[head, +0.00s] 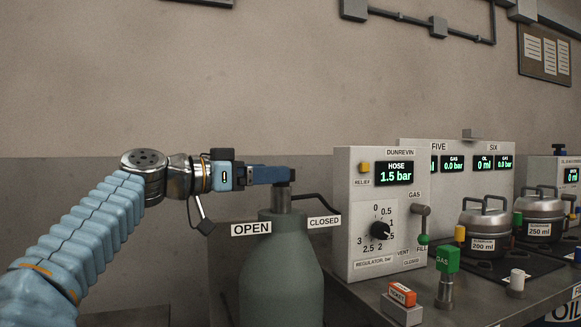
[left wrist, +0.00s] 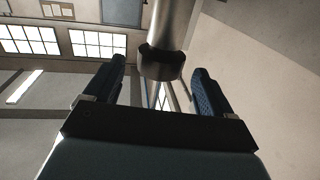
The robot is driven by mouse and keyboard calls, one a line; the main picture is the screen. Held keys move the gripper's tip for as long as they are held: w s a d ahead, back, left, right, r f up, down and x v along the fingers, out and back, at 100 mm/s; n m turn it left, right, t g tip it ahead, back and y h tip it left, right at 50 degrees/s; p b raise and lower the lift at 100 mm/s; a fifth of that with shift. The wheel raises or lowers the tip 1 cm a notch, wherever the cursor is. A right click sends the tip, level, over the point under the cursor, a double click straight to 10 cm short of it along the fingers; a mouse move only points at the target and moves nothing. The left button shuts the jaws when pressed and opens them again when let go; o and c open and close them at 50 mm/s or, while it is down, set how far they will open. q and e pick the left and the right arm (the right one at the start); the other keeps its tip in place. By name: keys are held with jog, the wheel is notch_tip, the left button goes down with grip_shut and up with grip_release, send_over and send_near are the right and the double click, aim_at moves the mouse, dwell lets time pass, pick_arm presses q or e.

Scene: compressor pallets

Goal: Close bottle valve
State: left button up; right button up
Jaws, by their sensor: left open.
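A grey-green gas bottle (head: 280,275) stands upright left of the regulator box, with a metal neck (head: 283,201) on top. An OPEN label (head: 251,229) is at its left shoulder and a CLOSED label (head: 324,222) at its right. My left gripper (head: 280,174) reaches in level from the left at the top of the neck. The left wrist view shows its two blue fingers apart, with a metal stem with a dark end (left wrist: 162,62) between and beyond them. I cannot tell if they touch it. The valve's handle is not clearly visible. My right gripper is not in view.
A regulator box (head: 365,245) reading 1.5 bar stands right of the bottle, with a dark hose (head: 318,197) running between them.

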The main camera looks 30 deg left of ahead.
pick_arm(q)
jog(key=p+x, duration=0.1)
jog(key=x, duration=0.4)
jog(key=shift+w+d, duration=0.15)
jog(key=shift+w, duration=0.15)
jog(key=c, duration=1)
